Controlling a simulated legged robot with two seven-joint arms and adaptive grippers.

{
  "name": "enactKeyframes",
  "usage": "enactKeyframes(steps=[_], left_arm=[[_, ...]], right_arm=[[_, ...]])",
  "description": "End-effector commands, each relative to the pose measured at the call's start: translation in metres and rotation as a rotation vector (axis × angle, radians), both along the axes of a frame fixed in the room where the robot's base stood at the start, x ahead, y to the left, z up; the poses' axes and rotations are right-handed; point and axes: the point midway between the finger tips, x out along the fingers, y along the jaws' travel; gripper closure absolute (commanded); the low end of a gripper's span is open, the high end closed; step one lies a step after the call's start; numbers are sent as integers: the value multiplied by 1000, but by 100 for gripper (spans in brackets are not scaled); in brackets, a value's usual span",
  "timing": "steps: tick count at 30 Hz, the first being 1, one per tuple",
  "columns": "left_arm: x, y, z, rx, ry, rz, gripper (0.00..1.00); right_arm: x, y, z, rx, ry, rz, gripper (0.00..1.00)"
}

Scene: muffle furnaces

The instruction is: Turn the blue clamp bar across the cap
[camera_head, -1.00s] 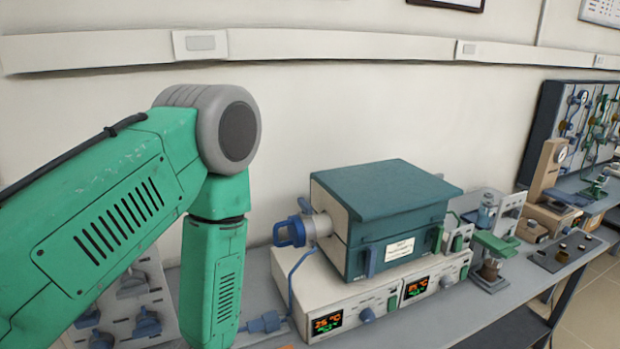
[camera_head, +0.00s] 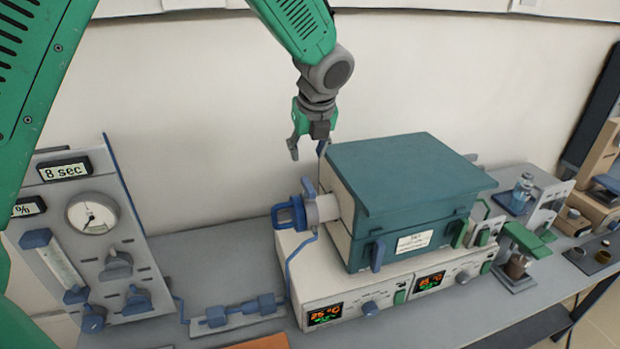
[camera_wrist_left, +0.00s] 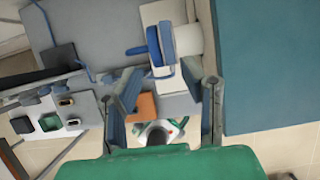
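The furnace (camera_head: 400,185) is a teal box with a pale tube end on its left side. A round blue-handled cap (camera_head: 289,213) closes that end, and the blue clamp bar (camera_head: 309,188) stands upright beside it, around the tube. In the left wrist view the cap's blue handle (camera_wrist_left: 154,46) and the blue bar (camera_wrist_left: 167,43) lie near the top centre, beyond the fingertips. My left gripper (camera_head: 308,150) points down above the cap end, fingers spread and empty; its fingers (camera_wrist_left: 170,82) also show apart in the wrist view. My right gripper is not in view.
A gas panel (camera_head: 90,235) with a gauge stands at the left. Below the furnace is a white controller base (camera_head: 345,300) with lit displays. A blue hose runs down from the cap to fittings (camera_head: 238,310) on the bench. Bench behind the hose is clear.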

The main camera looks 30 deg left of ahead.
Motion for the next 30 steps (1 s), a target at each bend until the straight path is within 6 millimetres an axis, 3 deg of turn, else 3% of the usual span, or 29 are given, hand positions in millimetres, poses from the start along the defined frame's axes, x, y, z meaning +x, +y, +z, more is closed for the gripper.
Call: enactKeyframes(steps=[9,15,21,30], left_arm=[[26,15,-69,4,12,0,64],[30,30,-98,-2,6,2,64],[35,37,-115,-5,6,2,64],[36,30,-114,0,5,1,64]], right_arm=[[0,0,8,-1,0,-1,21],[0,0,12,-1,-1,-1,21],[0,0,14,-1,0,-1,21],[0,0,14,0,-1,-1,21]])
